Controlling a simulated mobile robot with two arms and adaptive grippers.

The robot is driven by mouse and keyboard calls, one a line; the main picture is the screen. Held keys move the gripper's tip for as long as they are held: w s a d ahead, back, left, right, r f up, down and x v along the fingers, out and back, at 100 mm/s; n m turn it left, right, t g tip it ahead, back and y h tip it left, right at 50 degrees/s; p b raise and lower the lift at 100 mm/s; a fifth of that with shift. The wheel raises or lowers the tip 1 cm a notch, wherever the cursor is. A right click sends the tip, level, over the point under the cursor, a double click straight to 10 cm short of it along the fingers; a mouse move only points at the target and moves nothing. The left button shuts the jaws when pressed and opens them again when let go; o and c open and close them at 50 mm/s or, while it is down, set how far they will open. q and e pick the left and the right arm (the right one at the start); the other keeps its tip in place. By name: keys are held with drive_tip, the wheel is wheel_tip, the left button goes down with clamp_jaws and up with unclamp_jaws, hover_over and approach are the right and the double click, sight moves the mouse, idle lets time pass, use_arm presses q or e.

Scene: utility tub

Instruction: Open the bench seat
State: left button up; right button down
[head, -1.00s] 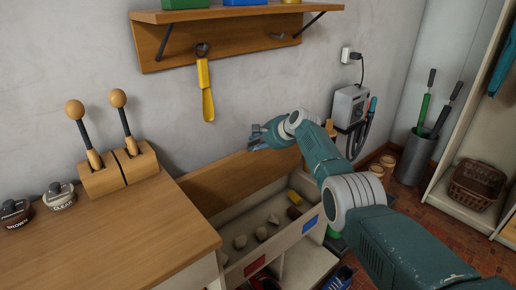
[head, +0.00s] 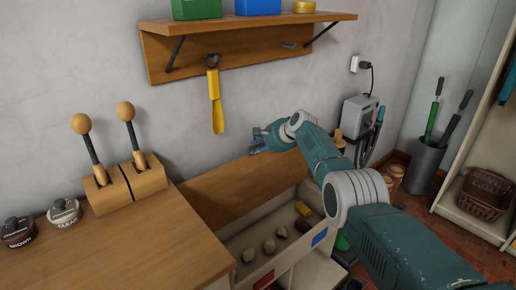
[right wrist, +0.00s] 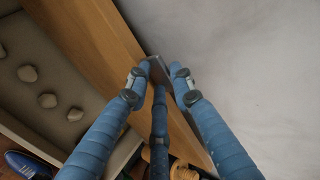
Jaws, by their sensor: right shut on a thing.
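The bench seat's wooden lid (head: 222,188) stands raised at the back of the bench, near the grey wall. Below it the pale storage box (head: 248,243) is open, with several stones, a yellow block and a brown piece inside. My right gripper (head: 258,140) is shut on the lid's upper edge. In the right wrist view its blue fingers (right wrist: 158,82) straddle the edge of the lid (right wrist: 92,42). My right arm hides the right part of the bench. My left gripper is not in view.
A wooden counter (head: 130,238) with two upright-handled levers (head: 125,180) stands left of the bench. A wall shelf (head: 240,42) with a hanging yellow shoehorn (head: 216,100) is above. A grey wall unit (head: 358,115) and a bin (head: 422,165) stand to the right.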

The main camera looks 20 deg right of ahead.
drive_tip(key=shift+w+r, duration=0.15)
drive_tip(key=shift+r, duration=0.2)
drive_tip(key=c, duration=1.8)
unclamp_jaws()
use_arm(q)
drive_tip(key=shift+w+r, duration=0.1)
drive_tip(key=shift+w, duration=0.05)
use_arm(e)
drive_tip(key=shift+o, duration=0.2)
drive_tip(key=shift+f, duration=0.15)
drive_tip(key=shift+f, duration=0.1)
drive_tip(key=shift+s+d+r, duration=0.25)
drive_tip(key=shift+s+r, duration=0.1)
drive_tip(key=shift+s, duration=0.2)
drive_tip(key=v, duration=1.1)
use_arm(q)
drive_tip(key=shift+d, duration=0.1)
use_arm(e)
drive_tip(key=shift+a, duration=0.1)
